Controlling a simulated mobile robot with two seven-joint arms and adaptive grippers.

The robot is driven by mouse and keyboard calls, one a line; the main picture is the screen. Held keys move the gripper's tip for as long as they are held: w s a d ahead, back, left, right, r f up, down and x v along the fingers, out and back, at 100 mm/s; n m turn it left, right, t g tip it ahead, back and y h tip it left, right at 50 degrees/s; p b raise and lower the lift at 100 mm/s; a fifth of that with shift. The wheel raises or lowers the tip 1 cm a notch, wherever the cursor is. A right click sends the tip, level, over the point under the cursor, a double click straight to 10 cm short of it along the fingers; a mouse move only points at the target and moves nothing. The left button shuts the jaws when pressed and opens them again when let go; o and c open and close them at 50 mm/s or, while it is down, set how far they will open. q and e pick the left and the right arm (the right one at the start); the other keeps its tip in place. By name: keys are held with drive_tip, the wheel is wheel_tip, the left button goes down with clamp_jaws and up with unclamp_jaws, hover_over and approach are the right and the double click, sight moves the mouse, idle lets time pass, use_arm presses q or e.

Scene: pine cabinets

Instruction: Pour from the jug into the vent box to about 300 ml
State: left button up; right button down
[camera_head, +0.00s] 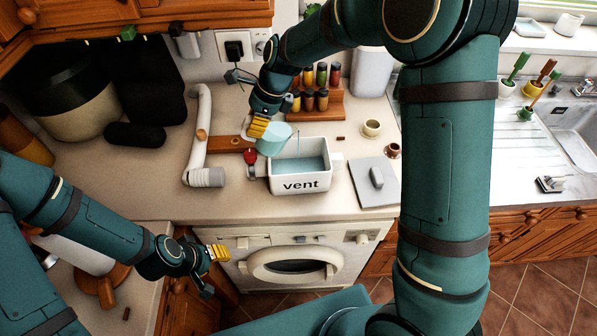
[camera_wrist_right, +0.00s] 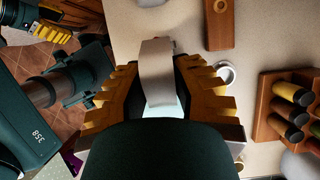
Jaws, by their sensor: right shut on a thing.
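The pale blue jug (camera_head: 273,139) is tilted over the left back part of the white vent box (camera_head: 303,183). My right gripper (camera_head: 259,128) is shut on the jug's handle, and the wrist view shows the grey handle (camera_wrist_right: 157,72) between its yellow fingers. A thin stream (camera_head: 298,145) shows beside the jug, above the box. The box stands upright with "vent" on its front and pale blue liquid inside; I cannot read a volume. My left gripper (camera_head: 213,268) is open and empty in front of the counter, left of the washing machine door.
A white pipe (camera_head: 196,140) lies left of the box, with a red knob (camera_head: 250,157) between them. A grey lid (camera_head: 375,182) lies to the right. Small cups (camera_head: 372,128) and a spice rack (camera_head: 318,101) stand behind. The counter's front left is clear.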

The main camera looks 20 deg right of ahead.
drive_tip(key=shift+d+y+b, duration=0.2)
drive_tip(key=shift+y+b, duration=0.2)
drive_tip(key=shift+b, duration=0.3)
drive_tip(key=shift+r, duration=0.2)
drive_tip(key=shift+r+y, duration=0.15)
drive_tip(key=shift+y, duration=0.15)
drive_tip(key=shift+d, duration=0.1)
drive_tip(key=shift+d+t+y+b, duration=0.15)
drive_tip(key=shift+t+y+b, duration=0.2)
drive_tip(key=shift+b, duration=0.75)
drive_tip(key=shift+s+d+r+y, duration=0.1)
drive_tip(key=shift+r+y, duration=0.15)
drive_tip(key=shift+y, duration=0.1)
drive_tip(key=shift+r, duration=0.1)
